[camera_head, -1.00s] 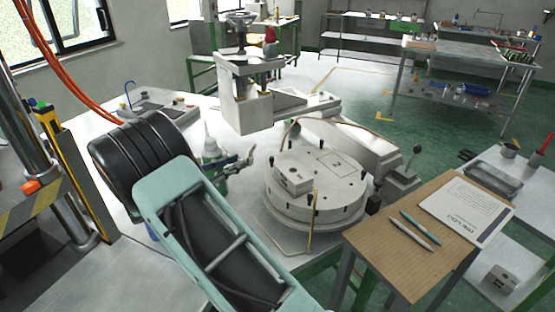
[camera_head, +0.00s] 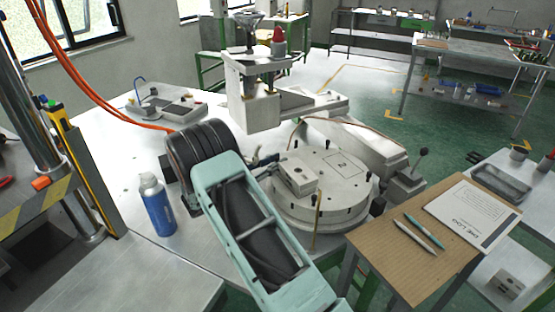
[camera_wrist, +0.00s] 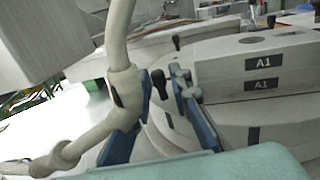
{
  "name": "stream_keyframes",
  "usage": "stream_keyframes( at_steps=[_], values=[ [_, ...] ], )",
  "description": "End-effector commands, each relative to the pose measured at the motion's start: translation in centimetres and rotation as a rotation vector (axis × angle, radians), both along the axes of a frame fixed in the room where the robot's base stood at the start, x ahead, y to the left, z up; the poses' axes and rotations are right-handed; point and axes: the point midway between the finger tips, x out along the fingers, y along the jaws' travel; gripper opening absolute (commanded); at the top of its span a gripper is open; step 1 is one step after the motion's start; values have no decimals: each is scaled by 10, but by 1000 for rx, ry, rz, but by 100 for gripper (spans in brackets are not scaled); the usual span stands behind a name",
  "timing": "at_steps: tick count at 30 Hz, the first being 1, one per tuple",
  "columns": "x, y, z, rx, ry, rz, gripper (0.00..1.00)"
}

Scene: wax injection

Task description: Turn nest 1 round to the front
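The round turntable (camera_head: 335,208) stands on the white bench, with black pegs around its rim. A flat plate marked "2" (camera_head: 342,163) lies on its top. A pale block (camera_head: 298,175) sits near its left front edge; in the wrist view a block with "A1" labels (camera_wrist: 262,66) shows. No nest marked "1" is readable. My gripper (camera_head: 272,160) is at the turntable's left edge. In the wrist view its blue fingers (camera_wrist: 166,80) are apart, with a black peg (camera_wrist: 159,84) showing between them. I cannot tell whether they touch it.
The injection machine (camera_head: 252,95) stands behind the turntable, and a lever with a black knob (camera_head: 421,153) to its right. A thin upright rod (camera_head: 318,215) is at the front. A blue spray can (camera_head: 157,205) stands left of my arm. A clipboard table (camera_head: 400,275) is at right front.

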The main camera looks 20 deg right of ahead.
Motion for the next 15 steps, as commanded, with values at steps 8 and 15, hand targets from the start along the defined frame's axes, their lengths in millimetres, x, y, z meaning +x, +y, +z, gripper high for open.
stream_keyframes(
  at_steps=[8, 15],
  values=[
    [3, -7, -1, 1, 0, 0, 18],
    [2, -7, 0, 1, 0, 0, 4]
  ],
)
